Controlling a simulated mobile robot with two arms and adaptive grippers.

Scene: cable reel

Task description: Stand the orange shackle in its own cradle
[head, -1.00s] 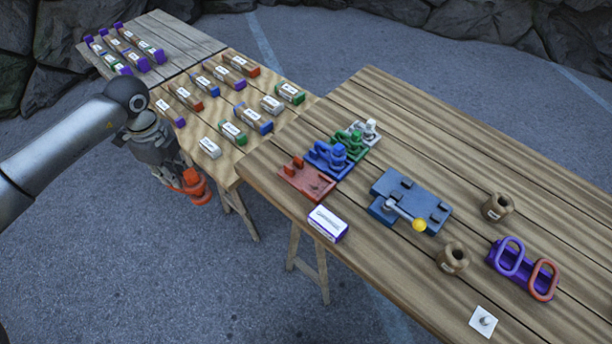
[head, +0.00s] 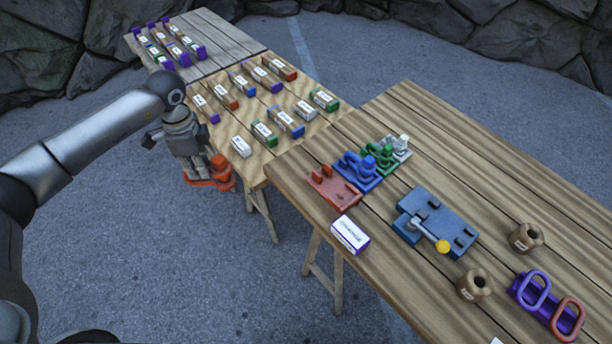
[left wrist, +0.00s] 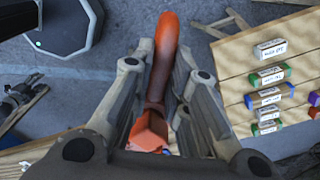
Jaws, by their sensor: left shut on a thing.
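My left gripper (head: 197,165) is shut on the orange shackle (head: 222,174). It holds the shackle in the air over the floor, left of the near table and in front of the middle one. In the left wrist view the shackle (left wrist: 165,50) shows as a thick orange rod between the fingers, its curved end pointing away. A red-orange cradle (head: 322,184) with small uprights stands empty near the left edge of the near table. Blue (head: 358,172), green (head: 382,158) and grey (head: 399,146) cradles beside it hold shackles. My right gripper is not in view.
Labelled blocks cover the middle table (head: 262,97). Open floor lies in front.

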